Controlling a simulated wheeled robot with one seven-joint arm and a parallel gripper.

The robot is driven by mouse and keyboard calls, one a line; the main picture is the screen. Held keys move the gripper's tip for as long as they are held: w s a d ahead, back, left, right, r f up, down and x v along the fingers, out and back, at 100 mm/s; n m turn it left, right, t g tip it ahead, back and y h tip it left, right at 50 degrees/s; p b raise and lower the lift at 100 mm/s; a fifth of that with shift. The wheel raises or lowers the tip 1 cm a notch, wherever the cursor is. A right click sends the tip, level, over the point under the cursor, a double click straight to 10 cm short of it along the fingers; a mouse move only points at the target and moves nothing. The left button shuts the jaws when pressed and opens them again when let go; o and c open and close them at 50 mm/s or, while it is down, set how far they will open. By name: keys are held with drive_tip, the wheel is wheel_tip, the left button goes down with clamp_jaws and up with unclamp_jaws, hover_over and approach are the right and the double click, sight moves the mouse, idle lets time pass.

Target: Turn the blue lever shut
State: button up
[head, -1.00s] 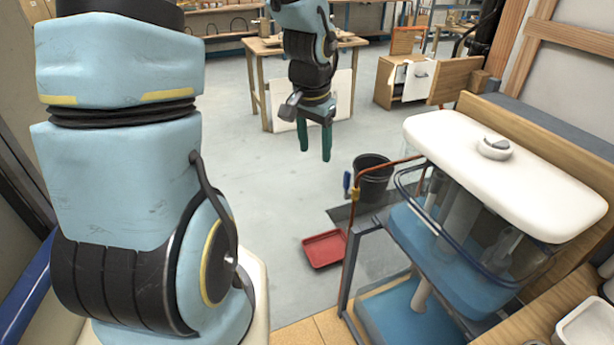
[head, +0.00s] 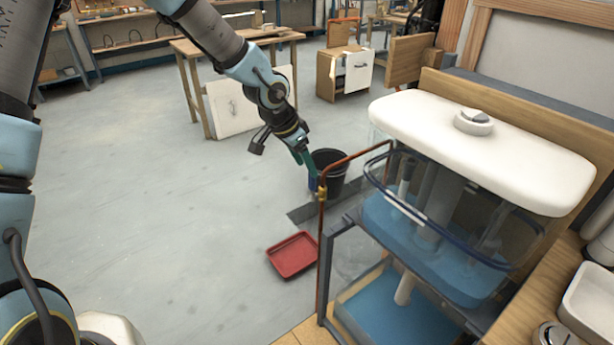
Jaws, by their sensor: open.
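The blue lever (head: 312,183) sits on a brass valve (head: 321,193) on the copper pipe (head: 320,240), left of the clear cistern. It hangs down beside the pipe, and its upper part is partly hidden by my gripper. My gripper (head: 306,160) has green fingers pointing down at the lever's upper end. The fingers are open, though they overlap in this view. I cannot tell whether they touch the lever or stand around it.
The clear cistern (head: 430,235) with blue water and a white lid (head: 480,150) stands right of the pipe. A black bucket (head: 330,178) is behind the valve. A red tray (head: 293,255) lies on the floor below. Open floor lies to the left.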

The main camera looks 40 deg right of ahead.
sight(313, 186)
drive_tip(key=x, duration=0.6)
drive_tip(key=shift+s, duration=0.1)
drive_tip(key=shift+r, duration=0.1)
drive_tip(key=shift+c, duration=0.2)
clamp_jaws()
idle(1.0)
